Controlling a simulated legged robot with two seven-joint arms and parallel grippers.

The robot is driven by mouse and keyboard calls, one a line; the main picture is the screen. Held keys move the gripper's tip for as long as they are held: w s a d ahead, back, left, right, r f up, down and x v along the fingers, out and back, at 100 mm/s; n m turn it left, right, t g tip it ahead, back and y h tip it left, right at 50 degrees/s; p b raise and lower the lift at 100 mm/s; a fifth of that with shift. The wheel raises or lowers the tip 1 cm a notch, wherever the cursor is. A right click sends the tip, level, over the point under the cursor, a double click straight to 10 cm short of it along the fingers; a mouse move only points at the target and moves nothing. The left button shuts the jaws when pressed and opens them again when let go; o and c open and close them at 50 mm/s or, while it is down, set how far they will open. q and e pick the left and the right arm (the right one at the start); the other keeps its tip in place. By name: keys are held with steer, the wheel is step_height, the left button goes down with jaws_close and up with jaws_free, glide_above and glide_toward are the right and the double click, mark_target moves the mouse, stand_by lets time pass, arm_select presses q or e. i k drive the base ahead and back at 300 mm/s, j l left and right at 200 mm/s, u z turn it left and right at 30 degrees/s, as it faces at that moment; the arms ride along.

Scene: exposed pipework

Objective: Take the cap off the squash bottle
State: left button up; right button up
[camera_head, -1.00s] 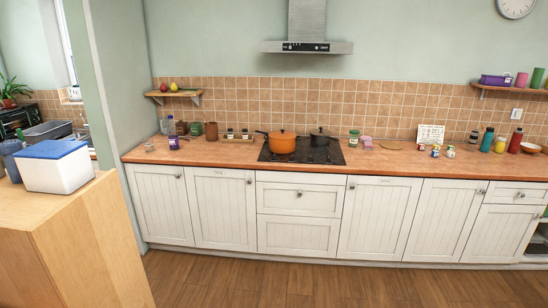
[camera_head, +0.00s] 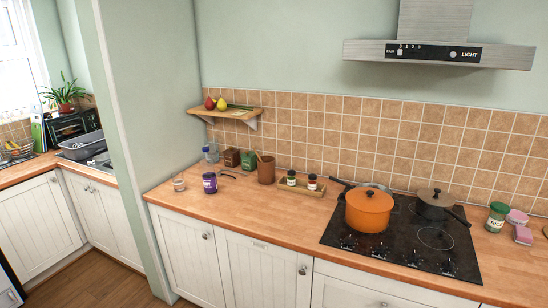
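I cannot make out for certain which thing is the squash bottle. A small purple container (camera_head: 210,183) with a pale label stands on the left part of the wooden counter (camera_head: 290,212); whether it is a bottle and has a cap is too small to tell. Neither of my grippers shows in the head view.
An orange pot (camera_head: 368,208) and a dark-lidded pan (camera_head: 437,204) sit on the black hob (camera_head: 405,240). A brown pot (camera_head: 266,170) and a tray with two small jars (camera_head: 302,186) stand left of it. White cabinets (camera_head: 255,270) front the counter. A wall edge (camera_head: 150,100) stands at left.

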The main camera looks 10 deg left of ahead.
mark_target(207, 163)
steer(key=i+j+u, duration=0.2)
steer(key=i+u, duration=0.65)
steer(key=i+l+u, duration=0.15)
steer(key=i+u, duration=0.25)
steer(key=i, duration=0.15)
